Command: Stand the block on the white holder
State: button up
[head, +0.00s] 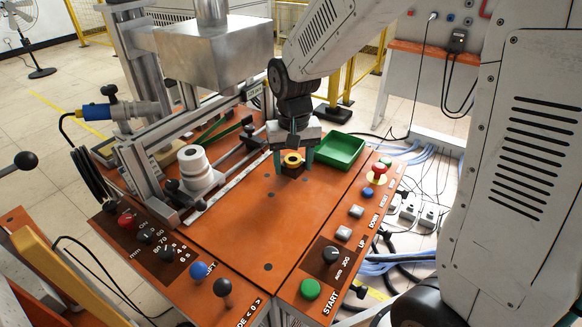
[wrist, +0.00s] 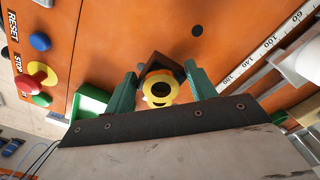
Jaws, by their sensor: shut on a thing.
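The block (head: 291,171) is dark, with a yellow ring around a dark hole on its top. It is at the far part of the orange table, at or just above the surface; I cannot tell which. My gripper (head: 293,160) points down with its teal fingers on either side of the block, shut on it. In the wrist view, the block (wrist: 160,88) shows between the fingers (wrist: 161,88), with a dark corner beyond the ring. The white holder (head: 197,170), a stepped round piece, stands to the left of the block, apart from it. Its edge shows in the wrist view (wrist: 298,66).
A green tray (head: 340,151) lies just right of my gripper. A white ruler (head: 228,172) runs between holder and block. Buttons and a red stop knob (head: 379,170) line the right edge. The middle table is clear.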

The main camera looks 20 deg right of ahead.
aim_at(292, 173)
jog(key=shift+a+f, duration=0.15)
jog(key=shift+f, duration=1.5)
jog(key=shift+f, duration=0.1)
jog(key=o, duration=1.3)
jog(key=shift+c, duration=0.2)
